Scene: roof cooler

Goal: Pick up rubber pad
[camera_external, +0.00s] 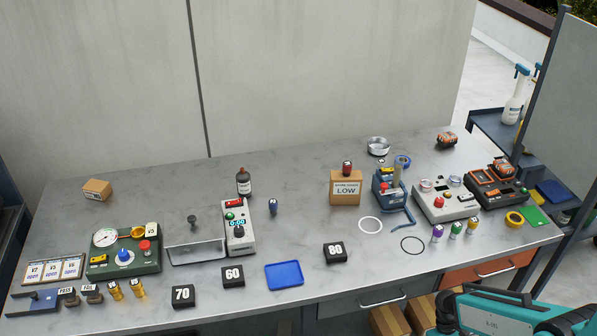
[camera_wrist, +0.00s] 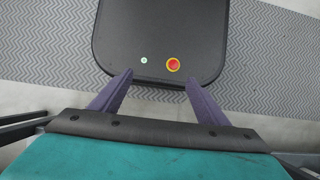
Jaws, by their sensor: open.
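Several black blocks marked with white numbers stand near the front of the grey table in the external view: block 70 (camera_external: 183,296), block 60 (camera_external: 233,277) and block 80 (camera_external: 335,253). They may be rubber pads, but I cannot tell which thing is the rubber pad. My gripper (camera_wrist: 158,73) shows in the wrist view with its two purple fingers apart and nothing between them. It is over a dark rounded panel with a red button, away from the tabletop. In the external view only my teal arm shows at the lower right; the gripper is out of frame.
A blue tray (camera_external: 285,275) lies between blocks 60 and 80. A green gauge box (camera_external: 124,250), a grey meter (camera_external: 238,228), a "LOW" carton (camera_external: 346,188) and a grey box with knobs (camera_external: 444,202) stand around. The table's back middle is mostly clear.

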